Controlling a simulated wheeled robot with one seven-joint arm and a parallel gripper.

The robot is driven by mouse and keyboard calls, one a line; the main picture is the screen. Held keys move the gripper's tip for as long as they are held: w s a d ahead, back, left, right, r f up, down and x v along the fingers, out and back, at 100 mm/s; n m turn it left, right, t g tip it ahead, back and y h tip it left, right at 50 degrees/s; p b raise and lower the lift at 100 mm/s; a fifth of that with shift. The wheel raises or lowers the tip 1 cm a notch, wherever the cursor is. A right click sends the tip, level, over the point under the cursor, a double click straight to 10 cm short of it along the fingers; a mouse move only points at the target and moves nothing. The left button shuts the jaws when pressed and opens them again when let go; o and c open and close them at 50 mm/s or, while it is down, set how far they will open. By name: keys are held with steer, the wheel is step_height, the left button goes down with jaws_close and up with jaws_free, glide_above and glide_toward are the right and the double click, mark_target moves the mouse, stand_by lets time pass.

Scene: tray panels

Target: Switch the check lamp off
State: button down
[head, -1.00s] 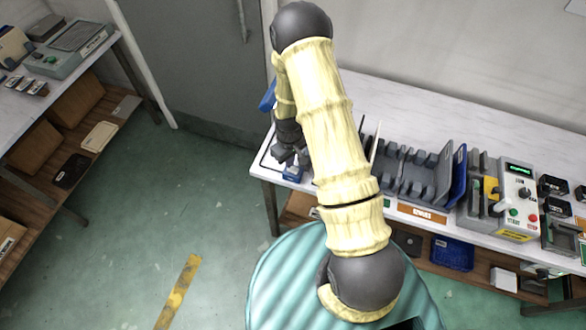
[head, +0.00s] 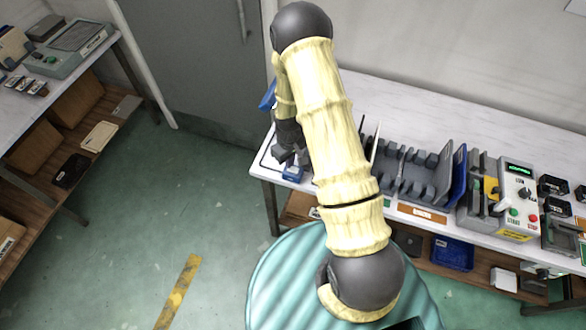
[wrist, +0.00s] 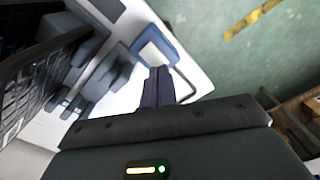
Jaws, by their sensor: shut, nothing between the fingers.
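My gripper (head: 284,157) is at the left end of the bench, low over its front corner. In the wrist view its two dark fingers (wrist: 157,88) are together with nothing between them. A small blue-edged box with a pale top (wrist: 152,47) lies just beyond the fingertips; its blue side also shows in the head view (head: 292,173), beside the gripper. I cannot tell if the fingers touch it. I cannot make out which thing is the check lamp, or whether it is lit. My arm hides part of the bench.
A grey slotted rack (head: 410,178) stands right of my arm, with a blue panel (head: 458,175) at its end. The white bench top (head: 390,105) behind is clear.

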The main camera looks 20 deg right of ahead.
steer(key=shift+f+b, duration=0.7)
steer(key=shift+f, duration=0.25)
stand_by(0.6)
steer(key=shift+r, duration=0.1)
steer(key=shift+r+p, duration=2.35)
steer(key=shift+r, duration=1.15)
steer(key=s+r+m+t+b, duration=0.1)
steer(key=s+r+m, duration=0.1)
steer(key=s+r, duration=0.5)
steer(key=s+r+m+t+b, duration=0.1)
steer(key=s+r, duration=0.6)
steer(key=r, duration=0.9)
steer(key=shift+s+m+t+b, duration=0.15)
steer(key=shift+m+t+b, duration=0.2)
steer(key=shift+m, duration=0.55)
